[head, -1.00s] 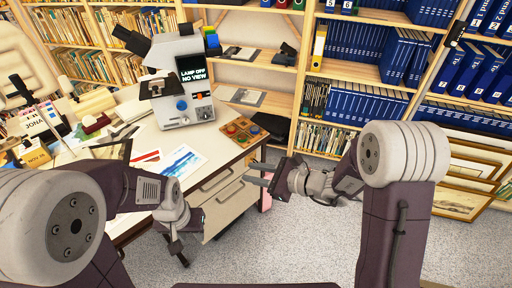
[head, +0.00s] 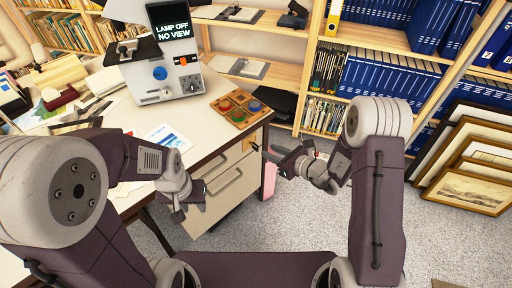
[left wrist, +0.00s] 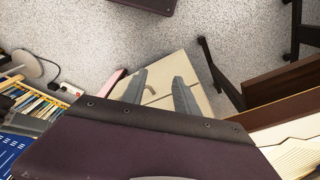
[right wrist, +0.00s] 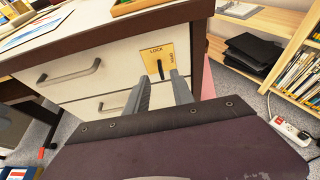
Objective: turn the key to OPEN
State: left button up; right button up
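A yellow lock plate (right wrist: 154,57) is on the top drawer front of the desk, with LOCK at its top and OPEN at its right side. A dark key (right wrist: 160,68) stands out from the plate, its bow looking upright, nearer LOCK. My right gripper (right wrist: 161,92) is open in front of the plate, its fingers apart on either side of the key's line; I cannot tell the remaining distance. My left gripper (left wrist: 162,88) is open and empty beside the desk's drawers, low down.
The desk (head: 215,130) carries a lamp-off viewer machine (head: 165,75) and a wooden tray of coloured discs (head: 240,107). The drawers have grey handles (right wrist: 70,73). Bookshelves stand behind, framed prints (head: 470,160) lean at the right. A power strip (right wrist: 290,130) lies on the floor.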

aim_at(256, 145)
jog(key=b+x, duration=0.2)
jog(key=x, duration=0.6)
jog(key=shift+a, duration=0.1)
jog(key=shift+w+a+f, duration=0.1)
jog(key=shift+w+a, duration=0.15)
jog(key=shift+w, duration=0.05)
grip_shut()
